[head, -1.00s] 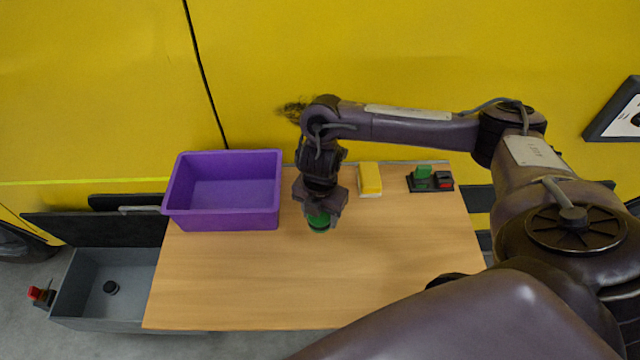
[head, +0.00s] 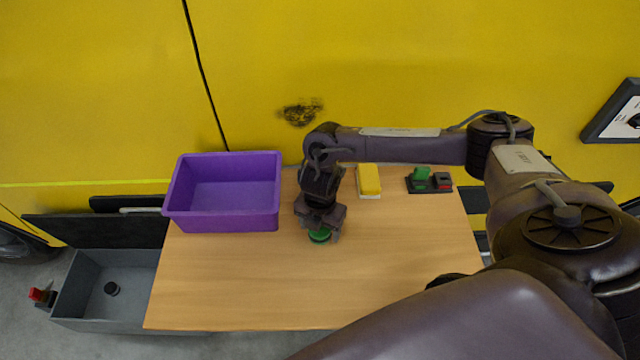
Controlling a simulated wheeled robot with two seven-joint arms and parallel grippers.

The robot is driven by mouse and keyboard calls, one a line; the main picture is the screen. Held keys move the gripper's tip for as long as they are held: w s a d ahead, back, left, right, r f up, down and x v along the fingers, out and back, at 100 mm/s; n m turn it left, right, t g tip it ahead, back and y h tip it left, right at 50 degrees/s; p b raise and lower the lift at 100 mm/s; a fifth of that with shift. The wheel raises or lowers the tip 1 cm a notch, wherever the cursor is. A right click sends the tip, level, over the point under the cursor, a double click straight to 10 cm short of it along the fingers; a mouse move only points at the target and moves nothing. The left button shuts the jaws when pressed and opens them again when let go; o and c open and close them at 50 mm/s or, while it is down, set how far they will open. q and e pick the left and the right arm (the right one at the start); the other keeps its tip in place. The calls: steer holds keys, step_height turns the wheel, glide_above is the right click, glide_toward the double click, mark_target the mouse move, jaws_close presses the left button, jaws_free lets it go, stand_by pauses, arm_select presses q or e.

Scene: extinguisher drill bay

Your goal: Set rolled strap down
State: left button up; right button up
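The rolled strap (head: 319,236) is a small green roll with a dark part, low over the wooden table, just right of the purple bin. My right gripper (head: 320,232) points down over it, with its fingers on either side of the strap. It looks shut on the strap. The strap is at or very near the table top; I cannot tell whether it touches. The gripper covers the strap's upper part. My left gripper is not in view.
An empty purple bin (head: 223,220) stands at the table's left back. A yellow block (head: 369,180) and a dark holder with green and red parts (head: 429,182) are at the back right. The front of the wooden table (head: 300,290) is clear. A grey tray (head: 110,300) is lower left.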

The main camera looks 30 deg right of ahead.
steer(key=shift+o, duration=0.3)
steer(key=shift+r, duration=0.15)
step_height(320, 180, up, 5)
steer(key=shift+w+r, duration=0.1)
step_height(320, 180, up, 7)
steer(key=p, duration=0.2)
stand_by(0.4)
